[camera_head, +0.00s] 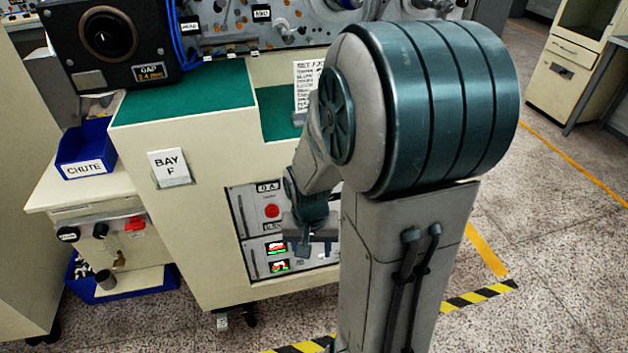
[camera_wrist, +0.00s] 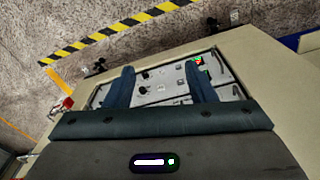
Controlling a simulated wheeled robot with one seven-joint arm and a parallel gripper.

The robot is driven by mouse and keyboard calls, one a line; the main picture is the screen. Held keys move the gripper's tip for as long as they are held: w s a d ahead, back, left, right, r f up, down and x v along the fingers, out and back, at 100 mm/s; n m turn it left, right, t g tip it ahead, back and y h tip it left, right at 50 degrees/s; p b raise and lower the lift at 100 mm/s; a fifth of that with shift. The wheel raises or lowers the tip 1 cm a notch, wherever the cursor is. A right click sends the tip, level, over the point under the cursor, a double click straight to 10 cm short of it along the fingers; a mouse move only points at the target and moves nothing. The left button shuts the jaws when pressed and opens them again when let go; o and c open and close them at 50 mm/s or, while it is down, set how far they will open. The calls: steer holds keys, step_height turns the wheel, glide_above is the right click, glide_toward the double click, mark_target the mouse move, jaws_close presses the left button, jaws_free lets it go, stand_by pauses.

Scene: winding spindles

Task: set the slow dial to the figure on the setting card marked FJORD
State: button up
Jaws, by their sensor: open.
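My gripper (camera_wrist: 157,88) is open and empty in front of the grey control panel (camera_wrist: 165,72) on the cream cabinet. In the head view my gripper (camera_head: 316,245) hangs before the right part of that panel and hides some of it. I cannot tell whether it touches the panel. A white card (camera_head: 304,86) stands on the green top, partly behind my arm; its heading begins "SET / J", and the smaller lines are too small to read. I cannot make out which dial is the slow dial. Small dark knobs show on the panel in the wrist view (camera_wrist: 144,89).
A blue bin marked CHUTE (camera_head: 84,150) and a sign reading BAY F (camera_head: 168,168) are at the left. A dark unit marked GAP (camera_head: 110,40) stands on the cabinet. Striped floor tape (camera_head: 480,297) runs in front.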

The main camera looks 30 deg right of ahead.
steer(key=w+d+f+m+t+y+b, duration=0.15)
steer(key=f+m+b, duration=0.25)
steer(key=f, duration=0.6)
steer(key=w+f+m+t+y+b, duration=0.25)
steer(key=f+m, duration=0.25)
steer(key=f, duration=0.4)
steer(key=w+d+f+m+t+y+b, duration=0.1)
steer(key=f+m+t+y+b, duration=0.25)
steer(key=f, duration=0.65)
steer(key=w+d+m+t+h+b, duration=0.4)
steer(key=w+d+m+t+b, duration=0.15)
steer(key=d+m, duration=0.45)
steer(key=s+d+r+m+t+h+b, duration=0.1)
steer(key=d+r+m+t+h+b, duration=0.15)
steer(key=d+m, duration=0.3)
steer(key=s+d+r+m+t+h+b, duration=0.1)
steer(key=s+d+r+m+t+h, duration=0.1)
steer(key=d+m+h, duration=0.3)
steer(key=b+x, duration=0.2)
steer(key=x, duration=1.2)
steer(key=shift+d+f+n+y, duration=0.25)
steer(key=shift+f+n+y, duration=0.05)
steer(key=shift+f+n, duration=0.1)
steer(key=shift+w, duration=0.15)
